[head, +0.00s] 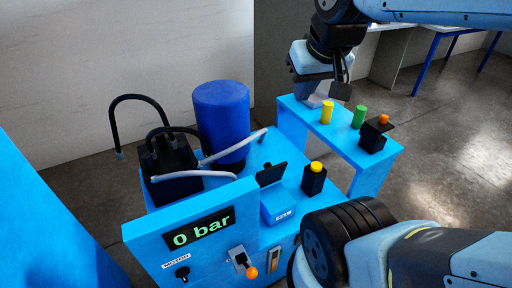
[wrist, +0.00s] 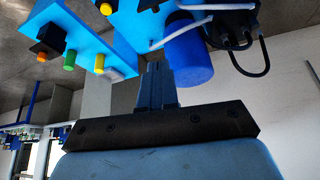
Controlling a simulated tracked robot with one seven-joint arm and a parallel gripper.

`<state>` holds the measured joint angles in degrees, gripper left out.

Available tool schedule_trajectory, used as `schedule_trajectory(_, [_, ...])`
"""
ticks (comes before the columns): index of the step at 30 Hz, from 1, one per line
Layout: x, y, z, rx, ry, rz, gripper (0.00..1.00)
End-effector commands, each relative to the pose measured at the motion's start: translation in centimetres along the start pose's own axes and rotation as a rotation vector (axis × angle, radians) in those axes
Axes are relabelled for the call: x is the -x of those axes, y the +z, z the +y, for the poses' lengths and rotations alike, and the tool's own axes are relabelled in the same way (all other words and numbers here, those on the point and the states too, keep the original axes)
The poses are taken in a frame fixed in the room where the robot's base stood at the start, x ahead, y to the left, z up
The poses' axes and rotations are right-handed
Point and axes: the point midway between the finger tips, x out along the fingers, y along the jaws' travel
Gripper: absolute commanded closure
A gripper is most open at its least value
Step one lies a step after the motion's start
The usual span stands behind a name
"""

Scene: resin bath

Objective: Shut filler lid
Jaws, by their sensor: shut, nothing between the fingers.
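The filler is a small blue box (head: 278,205) with a label, on top of the blue machine. Its black flat lid (head: 271,174) stands raised at the box's back edge, so it is open. My gripper (head: 308,78) is well behind and right of the lid, above the left end of a low blue bench, and apart from the lid. In the wrist view its fingers (wrist: 157,78) are together and empty. I cannot make out the lid in the wrist view.
A black block with a yellow cap (head: 315,178) stands right beside the filler. A blue cylinder (head: 221,115) and hoses rise at the machine's back left. The bench (head: 356,158) holds yellow, green and orange-topped pieces. The display (head: 200,231) reads 0 bar.

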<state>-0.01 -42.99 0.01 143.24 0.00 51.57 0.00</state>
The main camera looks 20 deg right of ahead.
Motion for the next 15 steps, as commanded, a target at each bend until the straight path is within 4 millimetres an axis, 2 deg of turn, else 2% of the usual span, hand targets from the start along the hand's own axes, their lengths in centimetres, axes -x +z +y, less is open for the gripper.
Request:
schedule_trajectory(7, [-0.6,-1.1,0.0,-0.043,-0.007,-0.028,1.0])
schedule_trajectory(8, [-0.8,-1.4,0.5,-0.057,-0.008,-0.037,1.0])
schedule_trajectory(10, [-1.5,-2.4,1.6,-0.104,-0.012,-0.065,1.0])
schedule_trajectory(15, [-3.9,-5.2,1.5,-0.243,-0.012,-0.146,1.0])
